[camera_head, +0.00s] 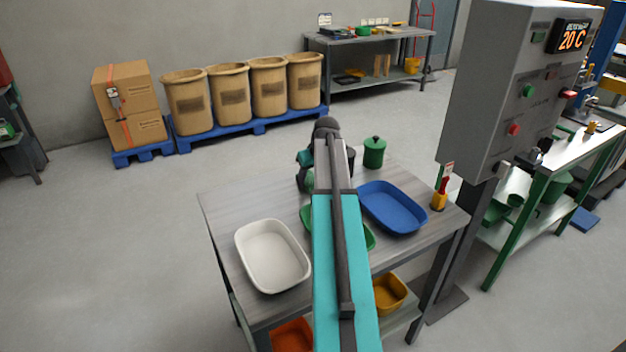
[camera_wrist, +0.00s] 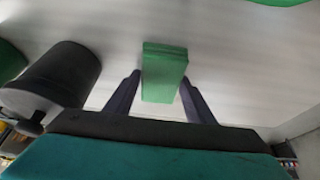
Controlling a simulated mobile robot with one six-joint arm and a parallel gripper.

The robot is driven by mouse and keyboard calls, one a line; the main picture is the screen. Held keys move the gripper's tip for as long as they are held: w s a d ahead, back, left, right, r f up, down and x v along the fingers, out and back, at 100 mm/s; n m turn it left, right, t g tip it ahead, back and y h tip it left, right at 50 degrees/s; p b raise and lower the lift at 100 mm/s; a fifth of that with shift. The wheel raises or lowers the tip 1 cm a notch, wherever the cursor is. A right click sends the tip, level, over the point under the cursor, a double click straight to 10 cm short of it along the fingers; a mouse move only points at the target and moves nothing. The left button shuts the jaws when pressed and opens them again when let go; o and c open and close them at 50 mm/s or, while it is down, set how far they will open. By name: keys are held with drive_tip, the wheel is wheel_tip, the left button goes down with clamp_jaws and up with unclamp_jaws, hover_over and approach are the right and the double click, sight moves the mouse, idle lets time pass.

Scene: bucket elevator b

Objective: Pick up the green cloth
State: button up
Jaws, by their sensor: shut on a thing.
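The green cloth (camera_wrist: 164,73) shows in the wrist view as a small, folded, block-like bundle. It lies between the two fingers of my gripper (camera_wrist: 160,88), which is shut on it. Pale grey table surface shows behind it; I cannot tell whether the cloth touches the table or is raised. In the head view my own arm runs over the middle of the table (camera_head: 222,207) and hides the cloth and the fingertips.
A white tray (camera_head: 272,256), a partly hidden green tray (camera_head: 369,240) and a blue tray (camera_head: 392,207) stand on the table. A green canister (camera_head: 374,153) stands at the back. A dark cylinder (camera_wrist: 55,75) is close left of my gripper. A control cabinet (camera_head: 500,90) rises at right.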

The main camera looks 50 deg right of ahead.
sight(311, 180)
wheel_tip(311, 180, up, 10)
drive_tip(key=b, duration=0.1)
drive_tip(key=shift+r, duration=0.25)
idle(0.4)
idle(0.4)
drive_tip(key=o, duration=0.5)
drive_tip(key=c, duration=0.4)
drive_tip(key=w+a+n, duration=0.1)
drive_tip(key=w+a, duration=0.2)
drive_tip(key=a, duration=1)
drive_tip(key=w+a+n+y, duration=0.1)
drive_tip(key=w+a, duration=0.3)
drive_tip(key=a, duration=0.8)
drive_tip(key=w+a+n, duration=0.1)
drive_tip(key=w+a, duration=0.2)
drive_tip(key=a, duration=1)
drive_tip(key=s+a, duration=0.1)
drive_tip(key=a, duration=1.3)
drive_tip(key=shift+s+f+n, duration=0.2)
drive_tip(key=shift+s+n, duration=0.1)
